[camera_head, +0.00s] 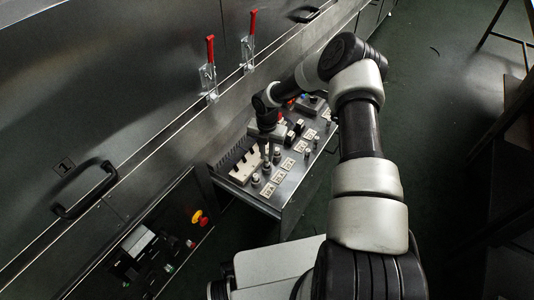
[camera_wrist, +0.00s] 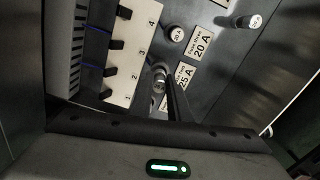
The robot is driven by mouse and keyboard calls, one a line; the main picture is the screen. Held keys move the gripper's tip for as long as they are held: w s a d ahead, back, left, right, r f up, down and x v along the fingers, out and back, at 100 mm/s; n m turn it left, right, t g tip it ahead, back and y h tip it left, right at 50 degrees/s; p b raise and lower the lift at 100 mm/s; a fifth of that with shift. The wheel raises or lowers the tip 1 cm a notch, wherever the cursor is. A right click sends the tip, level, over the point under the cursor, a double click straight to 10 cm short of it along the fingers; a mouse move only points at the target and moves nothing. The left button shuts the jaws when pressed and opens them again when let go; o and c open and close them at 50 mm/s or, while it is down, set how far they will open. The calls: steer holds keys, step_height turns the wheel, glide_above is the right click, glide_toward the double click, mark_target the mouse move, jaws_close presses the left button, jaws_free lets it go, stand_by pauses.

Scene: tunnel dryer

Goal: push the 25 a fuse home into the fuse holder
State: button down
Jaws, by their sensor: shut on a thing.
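My gripper (camera_wrist: 165,95) is shut on a small cylindrical fuse (camera_wrist: 159,78) with a grey metallic end, beside the label plate (camera_wrist: 186,76) reading 25 A. The fingers point down at the panel and hide most of the fuse and the fuse holder beneath it. I cannot tell how deep the fuse sits. In the head view my gripper (camera_head: 267,150) is low over the control panel (camera_head: 285,195), among the small posts and label plates.
A cream block (camera_wrist: 128,45) with black levers and numbers stands close left of my gripper. A round 20 A cap (camera_wrist: 178,33) and a pale post (camera_wrist: 255,21) stand farther up. In the head view, red-handled clamps (camera_head: 210,65) rise on the dryer's ledge.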

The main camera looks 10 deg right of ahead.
mark_target(267, 155)
steer(key=shift+f, duration=1.65)
steer(key=c, duration=1.6)
jaws_free()
steer(key=shift+f, duration=0.1)
step_height(267, 155, up, 18)
steer(key=p, duration=0.4)
steer(key=shift+f, duration=0.25)
